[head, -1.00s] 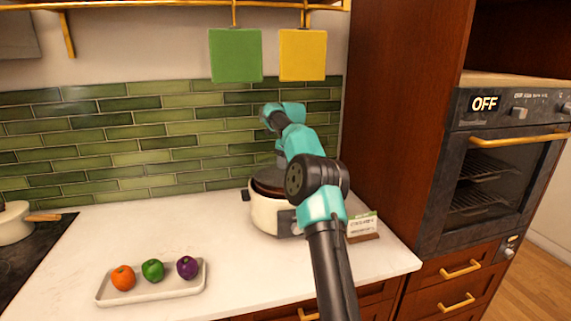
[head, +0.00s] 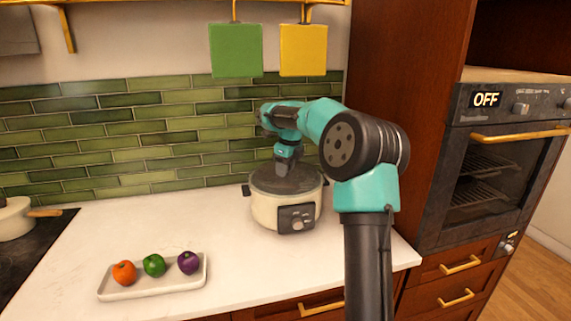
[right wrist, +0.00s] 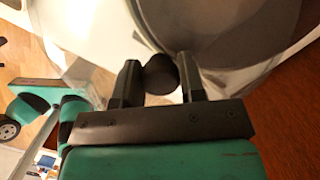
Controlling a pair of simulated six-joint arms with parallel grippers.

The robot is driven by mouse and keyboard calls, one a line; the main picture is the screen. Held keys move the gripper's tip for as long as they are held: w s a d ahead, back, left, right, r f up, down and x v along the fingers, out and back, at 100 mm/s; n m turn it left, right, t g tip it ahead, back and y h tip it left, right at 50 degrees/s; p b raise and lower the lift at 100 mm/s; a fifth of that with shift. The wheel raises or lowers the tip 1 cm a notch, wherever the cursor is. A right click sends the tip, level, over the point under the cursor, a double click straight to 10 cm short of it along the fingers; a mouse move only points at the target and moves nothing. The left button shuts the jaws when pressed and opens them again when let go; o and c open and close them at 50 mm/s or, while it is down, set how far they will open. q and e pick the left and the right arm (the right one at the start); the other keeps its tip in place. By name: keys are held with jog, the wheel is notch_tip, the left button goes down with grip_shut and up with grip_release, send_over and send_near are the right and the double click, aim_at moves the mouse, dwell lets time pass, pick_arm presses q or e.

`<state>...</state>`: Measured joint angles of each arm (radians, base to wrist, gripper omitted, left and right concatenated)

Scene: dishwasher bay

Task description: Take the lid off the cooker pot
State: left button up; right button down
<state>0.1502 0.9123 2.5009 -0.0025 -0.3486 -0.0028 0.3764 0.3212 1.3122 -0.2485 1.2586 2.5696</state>
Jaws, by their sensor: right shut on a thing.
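The cooker pot (head: 263,212) is a cream round pot with a dark control panel and stands on the counter near the back wall. Its dark grey lid (head: 262,181) covers the top in the head view; I cannot tell whether it rests fully on the rim. My right gripper (head: 285,168) reaches down to the lid's middle. In the right wrist view the gripper (right wrist: 160,80) has its two fingers on either side of the round black lid knob (right wrist: 161,70), shut on it. My left gripper does not show.
A white tray (head: 152,289) with an orange, a green and a purple vegetable lies at the front left. A white pan (head: 14,222) stands on the hob at far left. The counter (head: 110,225) between them is clear. A tall wooden cabinet (head: 390,100) closes the right side.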

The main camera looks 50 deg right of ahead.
aim_at(283, 181)
jog(key=shift+s+a+r, duration=0.2)
jog(key=shift+s+a, duration=1.25)
jog(key=shift+a, duration=0.25)
